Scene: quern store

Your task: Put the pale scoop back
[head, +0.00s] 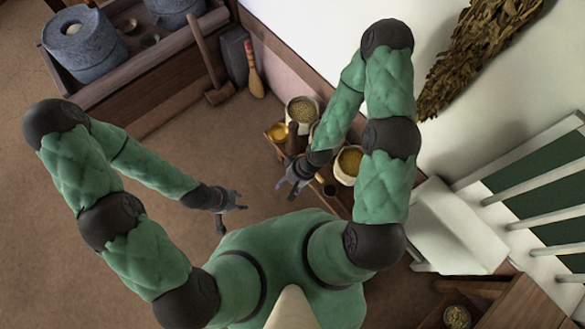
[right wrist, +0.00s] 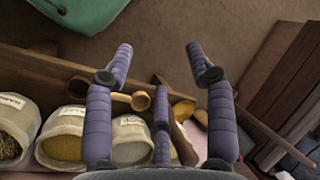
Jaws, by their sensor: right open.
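In the right wrist view a wooden scoop (right wrist: 118,97) lies along the board edge in front of the sacks, to the left between my fingers; its light end is near my middle finger. A darker round piece (right wrist: 79,86) is at its left end; I cannot tell if it belongs to the same scoop or which one is the pale scoop. My right gripper (right wrist: 160,60) is open and empty, above the bench (head: 338,203) with the sacks; it also shows in the head view (head: 290,182).
Several open sacks stand on the bench, one with yellow grain (right wrist: 64,149) and one beside it (right wrist: 129,140). A brass-coloured bowl (head: 278,131) is at its far end. A white bench (head: 450,225) is to the right, quern stones (head: 82,42) at upper left. Floor is clear at left.

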